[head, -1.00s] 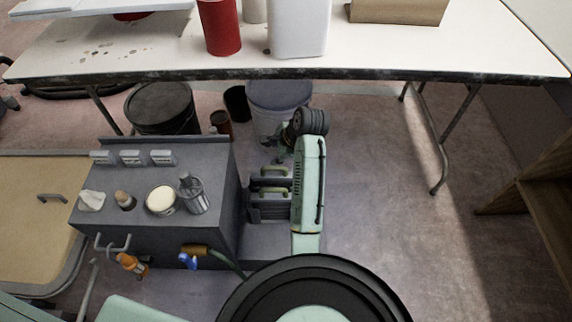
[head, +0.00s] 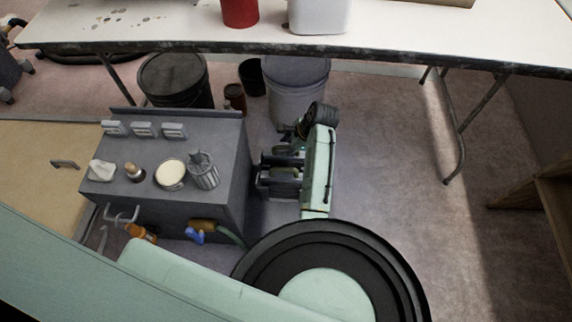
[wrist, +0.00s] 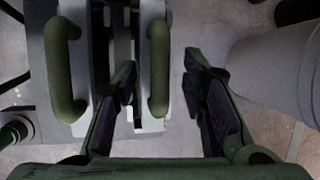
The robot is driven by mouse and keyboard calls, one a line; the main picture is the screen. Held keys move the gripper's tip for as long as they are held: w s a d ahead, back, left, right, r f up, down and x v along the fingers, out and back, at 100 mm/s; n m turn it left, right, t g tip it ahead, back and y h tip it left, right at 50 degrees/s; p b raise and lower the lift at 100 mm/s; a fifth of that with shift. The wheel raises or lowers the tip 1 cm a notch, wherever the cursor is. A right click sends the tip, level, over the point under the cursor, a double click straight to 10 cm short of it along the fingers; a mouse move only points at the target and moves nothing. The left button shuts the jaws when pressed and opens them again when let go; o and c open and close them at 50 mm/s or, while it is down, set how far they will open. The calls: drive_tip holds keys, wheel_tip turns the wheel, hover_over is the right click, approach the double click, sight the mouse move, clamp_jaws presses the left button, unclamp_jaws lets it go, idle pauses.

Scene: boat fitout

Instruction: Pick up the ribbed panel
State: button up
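Upright panels with green loop handles stand in a dark rack (head: 268,188) on the floor beside the grey cabinet. In the wrist view one handle (wrist: 65,70) is at the left and another handle (wrist: 158,65) is near the middle. I cannot make out ribs, so I cannot tell which panel is the ribbed one. My gripper (wrist: 157,72) is open, with one finger on each side of the middle handle in the picture, and a gap shows on both sides. In the head view my arm hides part of the rack and most of the gripper.
The grey cabinet (head: 225,150) stands left of the rack, with a tin (head: 170,174) and a metal canister (head: 203,170) on top. A grey bucket (head: 296,90) stands behind, under the white table (head: 400,52). Floor to the right is clear.

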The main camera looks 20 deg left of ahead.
drive_tip(key=shift+a+f, duration=0.3)
drive_tip(key=shift+f, duration=0.3)
drive_tip(key=shift+c, duration=0.4)
clamp_jaws()
